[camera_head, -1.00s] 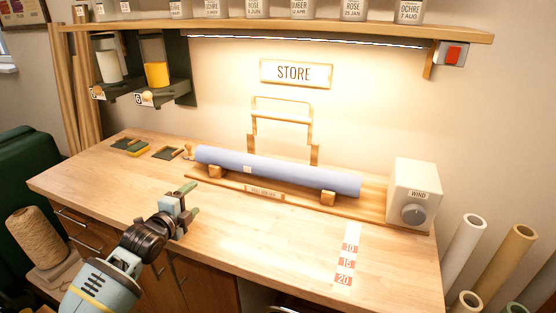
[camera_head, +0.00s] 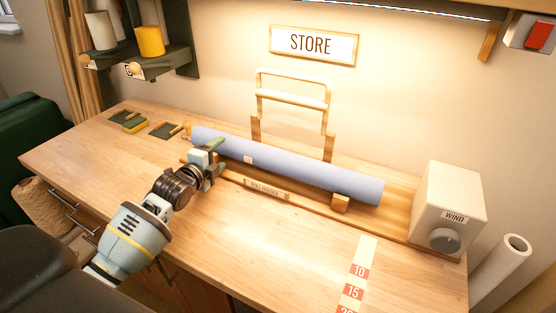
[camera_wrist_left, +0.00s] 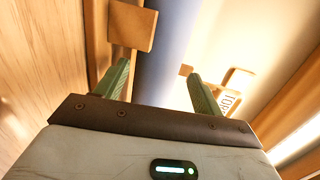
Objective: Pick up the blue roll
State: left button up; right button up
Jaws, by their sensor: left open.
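The blue roll (camera_head: 300,172) lies on its wooden roll holder (camera_head: 340,203) at the back of the table, slanting from upper left to lower right. My left gripper (camera_head: 214,156) is at the roll's left part, with green fingers open. In the left wrist view the blue roll (camera_wrist_left: 163,55) passes between the open fingers of my left gripper (camera_wrist_left: 162,78), with space visible beside it. I cannot tell whether a finger touches it. The gripper hides a little of the roll and holder in the head view. My right gripper is not in view.
The white WIND box (camera_head: 447,205) stands at the right end of the table. A wooden frame (camera_head: 293,100) rises behind the roll. Small dark trays (camera_head: 165,130) lie at the back left. The front tabletop is clear, with a numbered strip (camera_head: 358,275) on the right.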

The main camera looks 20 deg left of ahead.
aim_at(233, 145)
pick_arm(q)
jog(key=shift+w+d+f, duration=0.1)
jog(key=shift+w+f, duration=0.1)
jog(key=shift+w, duration=0.95)
jog(key=shift+w+d+f, duration=0.15)
jog(key=shift+w, duration=0.95)
jog(key=shift+w+d+f, duration=0.1)
jog(key=shift+w+f, duration=0.1)
jog(key=shift+w, duration=0.95)
jog(key=c, duration=0.9)
jog(key=shift+r, duration=0.15)
jog(key=shift+c, duration=0.6)
jog(key=shift+r, duration=0.1)
